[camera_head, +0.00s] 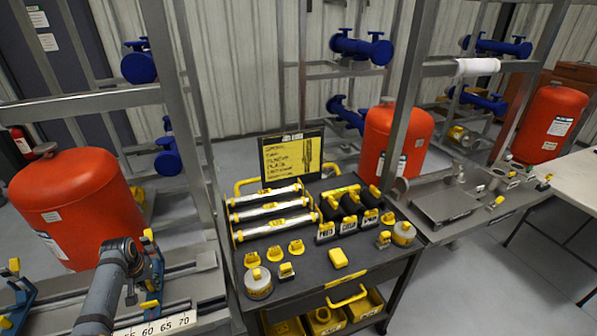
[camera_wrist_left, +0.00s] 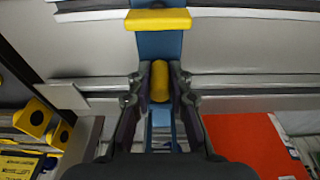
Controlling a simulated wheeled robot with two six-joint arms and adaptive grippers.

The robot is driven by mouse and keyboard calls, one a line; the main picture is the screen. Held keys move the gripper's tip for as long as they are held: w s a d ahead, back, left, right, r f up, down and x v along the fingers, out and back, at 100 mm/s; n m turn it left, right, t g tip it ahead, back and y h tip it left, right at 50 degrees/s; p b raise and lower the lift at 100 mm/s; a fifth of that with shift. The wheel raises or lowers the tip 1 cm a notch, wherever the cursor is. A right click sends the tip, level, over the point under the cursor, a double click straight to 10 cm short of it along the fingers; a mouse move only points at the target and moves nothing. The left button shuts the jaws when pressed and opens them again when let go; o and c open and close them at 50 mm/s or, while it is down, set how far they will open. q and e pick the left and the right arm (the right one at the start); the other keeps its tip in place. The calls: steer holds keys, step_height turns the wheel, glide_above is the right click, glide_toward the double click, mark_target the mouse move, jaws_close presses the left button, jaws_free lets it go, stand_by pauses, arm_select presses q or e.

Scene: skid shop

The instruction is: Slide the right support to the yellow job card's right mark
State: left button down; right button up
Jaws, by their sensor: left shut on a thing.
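The right support (camera_head: 157,268), blue with yellow parts, stands on the rail bench, largely behind my left gripper (camera_head: 140,285) in the head view. In the left wrist view the support (camera_wrist_left: 170,45) shows as a blue bar with a yellow block across its top. My left gripper (camera_wrist_left: 160,82) is shut on the support's yellow knob (camera_wrist_left: 160,70), with a finger on each side. The yellow job card (camera_head: 290,157) stands in a dark frame at the back of the cart; its writing is too small to read surely. My right gripper is not in view.
A blue left support (camera_head: 18,292) stands on the same rails. A scale strip (camera_head: 160,325) showing 60, 65 and 70 runs along the front. An orange-red tank (camera_head: 78,205) rises behind. The tool cart (camera_head: 320,270) stands close on the right.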

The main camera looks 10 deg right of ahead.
arm_select(q)
steer(key=shift+s+a, duration=0.1)
steer(key=shift+a, duration=0.3)
steer(key=shift+s+a+p, duration=0.15)
steer(key=shift+s+a, duration=0.05)
steer(key=shift+a, duration=0.7)
steer(key=shift+s+a+p, duration=0.15)
steer(key=shift+s+a, duration=0.05)
steer(key=shift+a, duration=0.65)
steer(key=shift+s+a, duration=0.2)
steer(key=shift+a, duration=0.65)
steer(key=shift+s+a, duration=0.2)
steer(key=shift+a, duration=0.8)
